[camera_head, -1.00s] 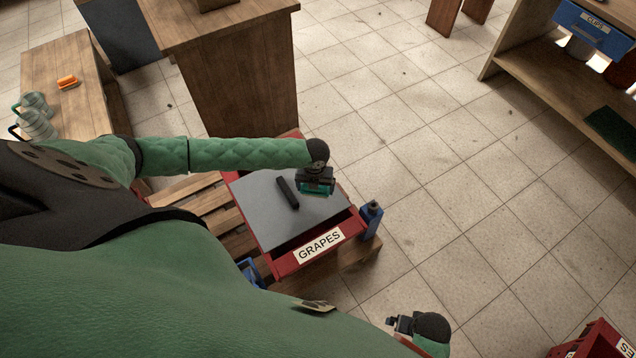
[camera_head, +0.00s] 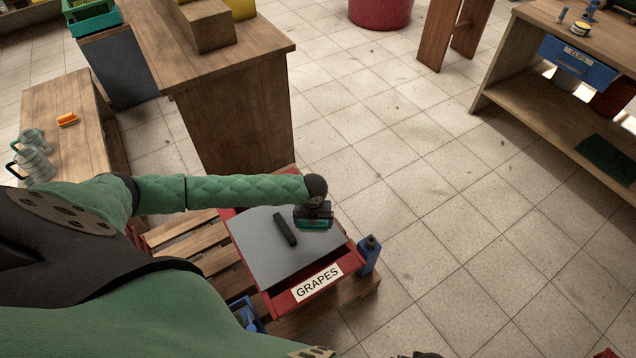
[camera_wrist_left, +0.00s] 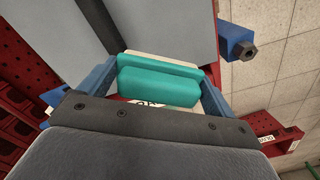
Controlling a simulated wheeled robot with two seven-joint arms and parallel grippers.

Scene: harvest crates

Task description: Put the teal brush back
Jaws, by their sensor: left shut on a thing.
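The teal brush (camera_wrist_left: 158,85) is between the blue fingers of my left gripper (camera_wrist_left: 160,88) in the left wrist view, with pale bristles along its edge. In the head view the brush (camera_head: 314,224) shows as a small teal strip under my left gripper (camera_head: 314,222). The left gripper is shut on it, over the right side of the grey board on the red crate labelled GRAPES (camera_head: 288,301). I cannot tell whether the brush touches the board. My right gripper (camera_head: 427,355) is barely visible at the bottom edge, its fingers cut off.
A black bar (camera_head: 285,229) lies on the grey board (camera_head: 265,250). A wooden counter (camera_head: 235,110) rises behind. An orange-topped brush (camera_head: 67,119) lies on the left bench. A shelf (camera_head: 560,115) with a CLIPS drawer stands right; floor between is clear.

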